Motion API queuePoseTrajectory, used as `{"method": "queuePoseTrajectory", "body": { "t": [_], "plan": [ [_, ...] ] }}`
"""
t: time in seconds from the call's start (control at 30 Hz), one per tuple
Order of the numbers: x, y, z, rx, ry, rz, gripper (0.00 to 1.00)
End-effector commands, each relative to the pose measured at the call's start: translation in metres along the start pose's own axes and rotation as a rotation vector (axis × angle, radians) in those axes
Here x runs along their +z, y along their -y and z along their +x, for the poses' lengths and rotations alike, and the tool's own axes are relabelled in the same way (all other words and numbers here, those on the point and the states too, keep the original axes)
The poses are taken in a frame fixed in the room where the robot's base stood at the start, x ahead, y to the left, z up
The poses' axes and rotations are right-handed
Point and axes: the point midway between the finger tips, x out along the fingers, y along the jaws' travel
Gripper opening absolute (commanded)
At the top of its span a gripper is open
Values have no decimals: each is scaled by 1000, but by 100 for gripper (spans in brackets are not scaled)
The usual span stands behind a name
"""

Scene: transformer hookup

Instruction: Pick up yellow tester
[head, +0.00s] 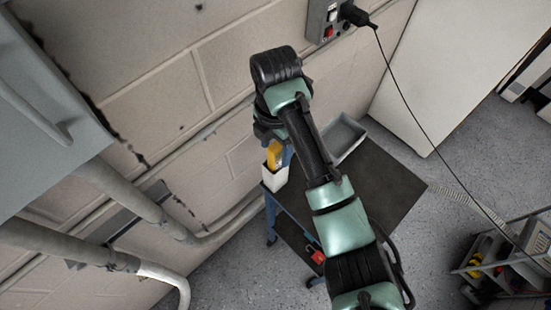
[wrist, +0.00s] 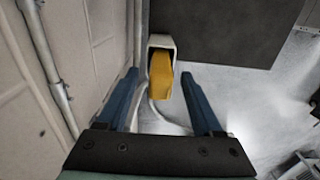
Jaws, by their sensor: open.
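The yellow tester (head: 274,153) sits upright in a white holder (head: 272,180) at the cart's left edge near the wall. In the wrist view the tester (wrist: 161,78) shows between the two blue fingers, with the holder's white rim (wrist: 160,41) around its far end. My gripper (wrist: 160,75) is open and its fingers point toward the tester, one on each side, with gaps visible between them and it. Whether the fingertips are level with the tester in depth is hard to tell. In the head view my wrist partly hides the tester and fingers.
The cart's dark top (head: 385,185) is mostly bare, with a grey tray (head: 342,137) at its back. A red item (head: 318,257) is on the lower shelf. The block wall and pipes (head: 160,215) stand close on the left. A black cable (head: 410,105) hangs from a wall box (head: 327,22).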

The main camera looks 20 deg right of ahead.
Motion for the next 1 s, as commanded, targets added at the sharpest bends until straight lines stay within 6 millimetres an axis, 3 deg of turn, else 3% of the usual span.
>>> {"method": "queuePoseTrajectory", "body": {
  "t": [0.2, 0.47, 0.87, 1.0],
  "plan": [
    [0, 2, 28, -2, -1, 0, 68],
    [0, 1, 33, 0, 0, -1, 68],
    [0, 1, 33, 0, 0, -1, 0],
    [0, 1, 32, 1, 1, -1, 0]
  ]
}}
